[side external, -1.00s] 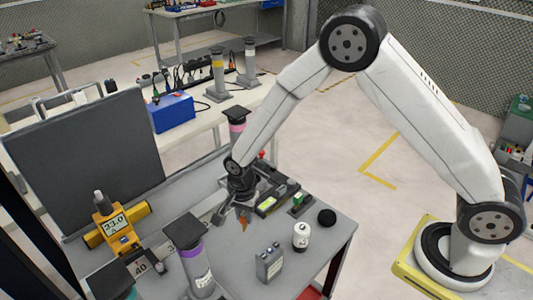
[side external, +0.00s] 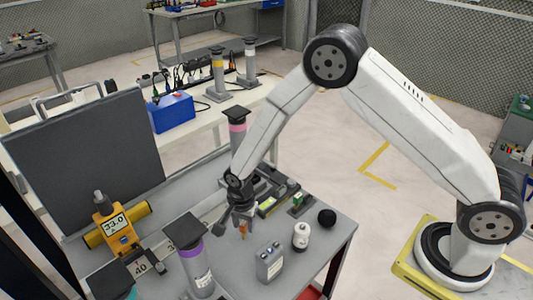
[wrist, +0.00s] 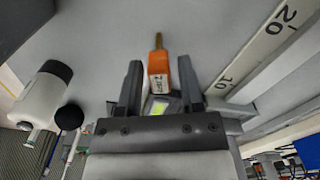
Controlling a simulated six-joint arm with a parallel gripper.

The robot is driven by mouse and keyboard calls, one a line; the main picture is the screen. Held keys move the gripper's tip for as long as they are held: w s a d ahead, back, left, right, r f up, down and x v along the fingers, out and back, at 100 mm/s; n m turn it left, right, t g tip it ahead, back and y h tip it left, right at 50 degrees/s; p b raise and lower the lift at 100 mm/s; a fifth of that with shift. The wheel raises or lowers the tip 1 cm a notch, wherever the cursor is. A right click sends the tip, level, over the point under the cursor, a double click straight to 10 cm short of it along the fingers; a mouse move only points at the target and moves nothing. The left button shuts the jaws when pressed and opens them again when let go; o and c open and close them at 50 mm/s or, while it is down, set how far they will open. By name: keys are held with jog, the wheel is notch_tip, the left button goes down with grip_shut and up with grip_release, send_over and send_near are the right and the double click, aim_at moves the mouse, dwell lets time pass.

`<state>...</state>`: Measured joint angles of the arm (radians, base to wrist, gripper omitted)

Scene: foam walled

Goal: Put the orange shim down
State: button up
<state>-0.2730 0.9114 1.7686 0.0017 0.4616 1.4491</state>
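In the wrist view the shim (wrist: 158,66) has an orange, labelled body and a thin brass-coloured end pointing away from me. It sits between the two dark fingers of my gripper (wrist: 159,62). A gap shows on both sides of it, so the fingers look open around it. Whether its lower end touches the grey bench (side external: 222,265) is hard to tell.
A grey block (side external: 270,263), white bottle (side external: 301,237) and black ball (side external: 327,217) stand to the right. A purple-banded post (side external: 196,268) stands front left. A yellow meter (side external: 117,232) is further left. A device with a lit screen (side external: 266,205) lies behind. A scale strip (wrist: 258,52) runs close by.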

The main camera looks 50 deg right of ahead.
aim_at(244, 222)
jog(key=shift+o, duration=0.2)
jog(key=shift+r, duration=0.1)
notch_tip(244, 222, up, 12)
dwell(0.9)
jog(key=shift+d+r, duration=0.1)
jog(key=shift+d, duration=0.05)
dwell(0.5)
jog(key=s+d+r+n+t, duration=0.1)
jog(key=s+d+r+n, duration=0.1)
jog(key=s+d+n, duration=0.4)
jog(key=s+d+r+n+t, duration=0.1)
jog(key=s+d+r+n, duration=0.2)
jog(key=s+d+n, duration=0.2)
jog(key=s+n, duration=0.2)
jog(key=s, duration=0.2)
jog(key=shift+d+n+t, duration=0.3)
jog(key=shift+d, duration=0.1)
